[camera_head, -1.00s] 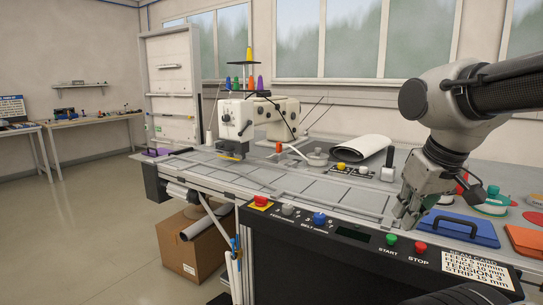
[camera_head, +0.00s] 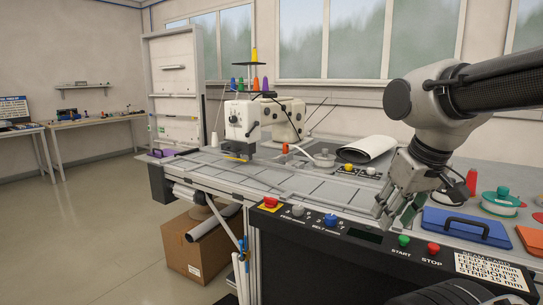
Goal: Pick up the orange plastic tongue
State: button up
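A flat orange piece (camera_head: 529,239) lies at the right edge of the view, partly cut off; it is the most likely orange plastic tongue, but I cannot be sure. A flat blue piece with a dark handle (camera_head: 459,226) lies to its left. My gripper (camera_head: 396,212) points down over the front of the bench, left of the blue piece and well apart from the orange one. Its fingers look spread, with nothing seen between them.
A control panel with START (camera_head: 404,241) and STOP (camera_head: 433,248) buttons runs along the bench front. A sewing machine (camera_head: 262,118) stands farther left. The belt in front of it is mostly clear.

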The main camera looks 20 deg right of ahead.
aim_at(286, 148)
jog(key=i+j+u, duration=1.05)
jog(key=i+j, duration=0.1)
jog(key=i, duration=0.4)
jog(key=i+j, duration=0.1)
jog(key=i, duration=0.45)
jog(key=i+z, duration=0.45)
jog(key=z, duration=0.25)
jog(key=i+j+z, duration=0.1)
jog(key=i+z, duration=0.45)
jog(key=z, duration=0.3)
jog(key=i+z, duration=0.15)
jog(key=z, duration=0.35)
jog(key=i+j+z, duration=0.15)
jog(key=z, duration=0.3)
jog(key=i+j+z, duration=0.15)
jog(key=z, duration=0.35)
